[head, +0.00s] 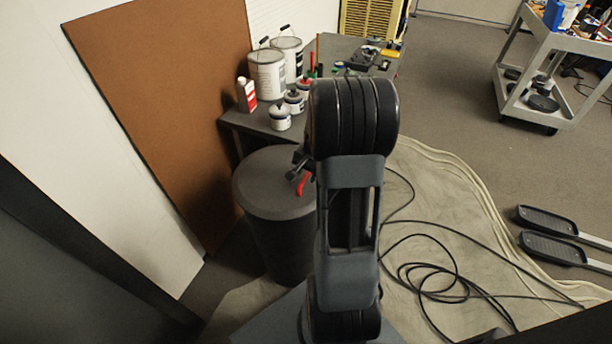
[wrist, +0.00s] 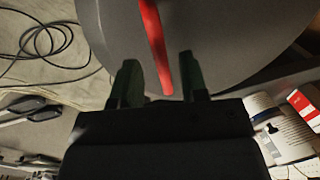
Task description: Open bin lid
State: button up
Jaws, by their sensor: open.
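The dark grey round bin (head: 275,250) stands left of my arm in the head view. Its flat lid (head: 262,180) lies on top and looks closed. A red handle strip (head: 302,186) shows on the lid beside my arm. In the wrist view the lid (wrist: 230,40) fills the top, and the red handle (wrist: 155,40) runs down between my fingertips. My gripper (wrist: 159,58) is open, with one dark green finger on each side of the handle's lower end. I cannot tell whether the fingers touch it. My arm hides the bin's right side in the head view.
A grey table (head: 340,48) with paint cans (head: 267,75) and small jars stands behind the bin. A brown board (head: 165,110) leans on the wall to the left. Black cable (head: 440,285) lies on the cloth at right. A cart (head: 550,60) stands far right.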

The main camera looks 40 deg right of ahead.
jog(key=shift+a+f, duration=0.1)
jog(key=shift+f, duration=0.35)
jog(key=shift+c, duration=0.3)
grip_shut()
